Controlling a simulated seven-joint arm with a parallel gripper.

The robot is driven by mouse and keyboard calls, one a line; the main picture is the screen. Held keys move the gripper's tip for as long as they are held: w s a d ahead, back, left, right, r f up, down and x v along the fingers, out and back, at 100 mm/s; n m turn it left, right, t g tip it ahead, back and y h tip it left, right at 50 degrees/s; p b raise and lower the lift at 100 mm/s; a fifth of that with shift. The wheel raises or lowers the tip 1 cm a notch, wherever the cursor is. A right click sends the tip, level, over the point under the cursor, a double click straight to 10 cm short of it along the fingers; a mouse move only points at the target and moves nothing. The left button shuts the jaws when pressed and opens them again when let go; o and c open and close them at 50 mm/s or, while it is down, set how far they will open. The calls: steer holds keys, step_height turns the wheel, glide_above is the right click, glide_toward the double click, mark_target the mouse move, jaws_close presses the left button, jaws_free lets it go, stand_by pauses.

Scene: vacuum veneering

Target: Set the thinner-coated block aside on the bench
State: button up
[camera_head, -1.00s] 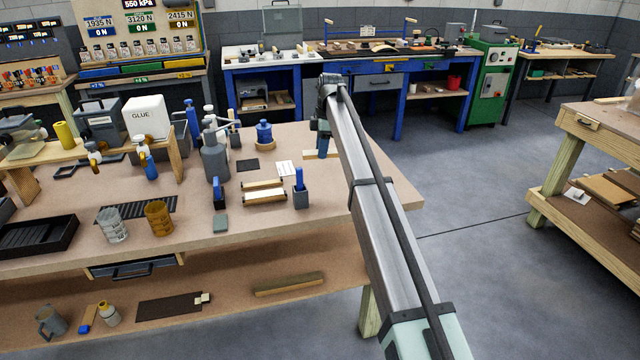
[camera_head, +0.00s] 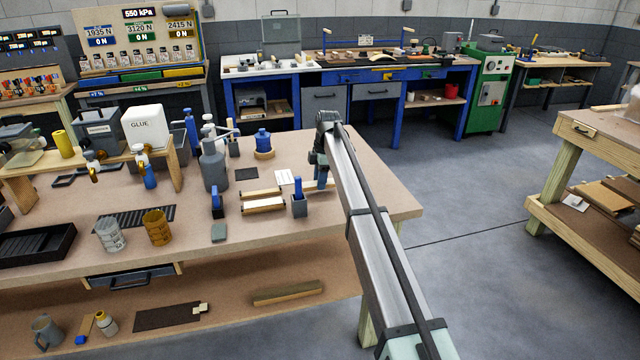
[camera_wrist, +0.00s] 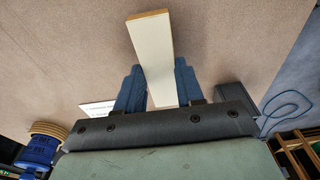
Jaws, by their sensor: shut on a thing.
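My gripper (camera_wrist: 155,92) is shut on a long block (camera_wrist: 152,50) with a cream face and a tan wood end. In the wrist view the blue fingers press it from both sides over the bench top (camera_wrist: 60,50). I cannot tell whether the block touches the bench. Two more pale and wood-coloured pieces, one behind (camera_head: 262,193) and one in front (camera_head: 263,205), lie side by side to the left.
A grey holder with a blue-handled tool (camera_head: 299,203) stands close to the left of my gripper. A white card (camera_head: 285,177), a dark square (camera_head: 246,174) and a blue jar (camera_head: 263,141) are nearby. The bench's right end is clear.

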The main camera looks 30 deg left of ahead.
steer(key=shift+f, duration=0.85)
steer(key=shift+f, duration=0.1)
steer(key=o, duration=1)
steer(key=r, duration=0.8)
steer(key=w+d+r, duration=0.1)
steer(key=r, duration=0.3)
steer(key=shift+r, duration=0.1)
